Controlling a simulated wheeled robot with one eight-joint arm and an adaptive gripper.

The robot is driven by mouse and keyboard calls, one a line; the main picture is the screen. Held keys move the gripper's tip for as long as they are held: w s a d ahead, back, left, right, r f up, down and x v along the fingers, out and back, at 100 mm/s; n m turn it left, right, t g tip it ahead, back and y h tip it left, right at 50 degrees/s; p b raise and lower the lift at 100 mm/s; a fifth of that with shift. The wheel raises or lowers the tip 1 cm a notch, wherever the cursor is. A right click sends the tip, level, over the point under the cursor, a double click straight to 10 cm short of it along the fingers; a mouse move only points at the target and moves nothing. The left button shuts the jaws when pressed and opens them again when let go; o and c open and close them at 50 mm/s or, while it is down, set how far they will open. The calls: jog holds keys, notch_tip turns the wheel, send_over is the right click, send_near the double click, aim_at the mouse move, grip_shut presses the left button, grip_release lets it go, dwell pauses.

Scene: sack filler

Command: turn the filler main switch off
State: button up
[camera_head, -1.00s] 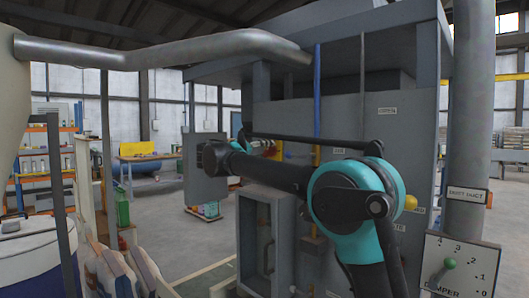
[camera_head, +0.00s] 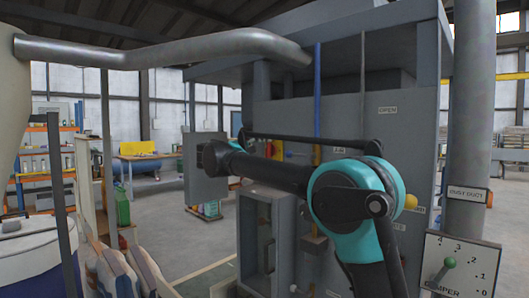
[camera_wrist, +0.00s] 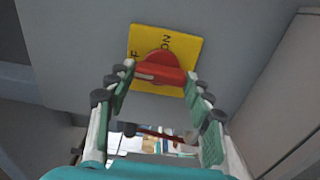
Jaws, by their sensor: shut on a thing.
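The main switch is a red rotary handle (camera_wrist: 160,70) on a yellow plate (camera_wrist: 180,46), set on a grey panel. In the wrist view the handle lies crosswise, slightly tilted. The letters "ON" show above it, and part of another word shows at the plate's left edge. My gripper (camera_wrist: 160,78) is shut on the red handle, with one finger at each end. In the head view a small red and yellow patch (camera_head: 275,150), seemingly the switch, shows behind my arm. My fingers cannot be made out there.
The grey filler cabinet (camera_head: 345,100) stands close around my arm, with an open grey box (camera_head: 262,235) low in front. A damper lever plate (camera_head: 470,262) is at lower right. Sacks (camera_head: 120,272) stand at lower left. Open floor lies behind at left.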

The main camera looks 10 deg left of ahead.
dwell(0.3)
jog(key=o, duration=1.1)
jog(key=shift+o, duration=0.2)
jog(key=shift+s+a, duration=0.1)
jog(key=v, duration=1.1)
jog(key=shift+s+a, duration=0.25)
jog(key=shift+s, duration=0.05)
